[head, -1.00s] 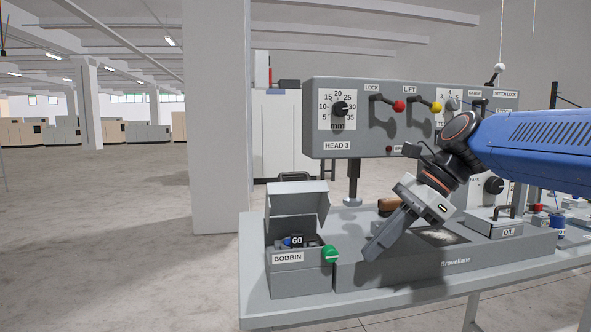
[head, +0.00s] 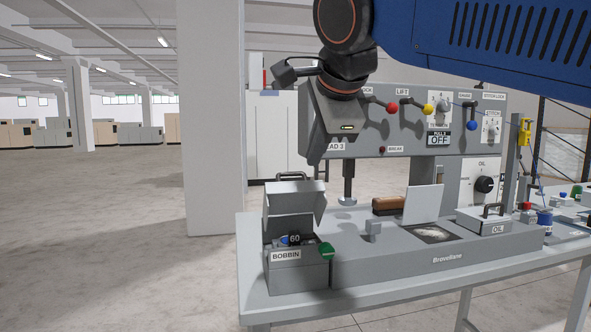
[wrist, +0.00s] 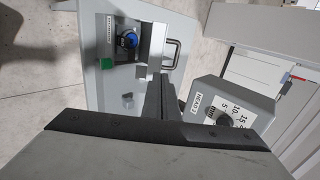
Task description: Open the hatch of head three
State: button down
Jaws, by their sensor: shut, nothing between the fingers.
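My gripper (head: 316,168) is shut and empty, pointing down in front of the panel's left end, above the bobbin box. The wrist view shows the bobbin (wrist: 129,40) and green knob (wrist: 107,63).
A closed oil box (head: 490,222) with a handle stands at the right of the bed. Red, yellow and blue levers (head: 428,108) stick out of the panel. A wooden-handled item (head: 387,205) lies behind the pale plate. The floor at left is clear.

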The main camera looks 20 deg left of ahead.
aim_at(296, 182)
jog(key=w+a+f, duration=0.1)
jog(key=w+a, duration=0.1)
jog(key=w+a+f, duration=0.1)
jog(key=f, duration=0.1)
jog(key=w+a+f, duration=0.1)
jog(key=w+a, duration=0.1)
jog(key=shift+w+a+f, duration=0.25)
jog(key=shift+w+a, duration=0.05)
dwell(0.7)
jog(key=shift+w+a+r, duration=0.2)
jog(key=shift+w, duration=0.1)
